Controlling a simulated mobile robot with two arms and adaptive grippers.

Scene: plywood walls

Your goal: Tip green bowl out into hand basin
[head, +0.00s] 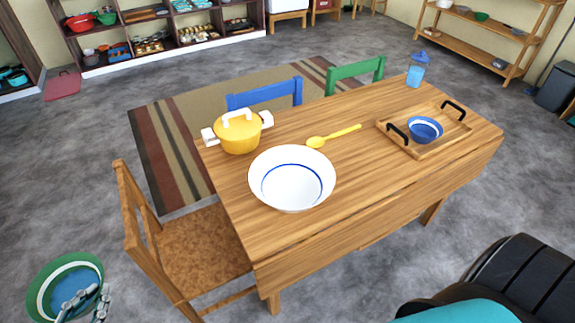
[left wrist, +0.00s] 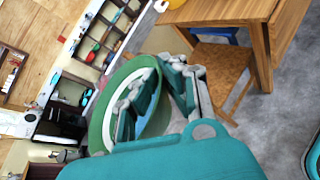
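The green bowl (head: 45,280), with a white band and blue inside, is at the lower left of the head view, off the table. My left gripper (head: 86,304) is at its right rim. In the left wrist view the bowl (left wrist: 103,120) looks steeply turned, and the fingers (left wrist: 155,95) straddle its wall, shut on it. What is in the bowl cannot be made out. The hand basin (head: 292,180), wide and white with a blue ring, stands upright on the table, well to the right of the bowl. My right gripper is not in view.
The wooden table (head: 360,190) also bears a yellow pot (head: 238,136), a yellow spoon (head: 330,137), a tray (head: 440,142) with a blue bowl (head: 425,128), and a blue jar (head: 416,72). A wooden chair (head: 190,245) stands between the green bowl and the table.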

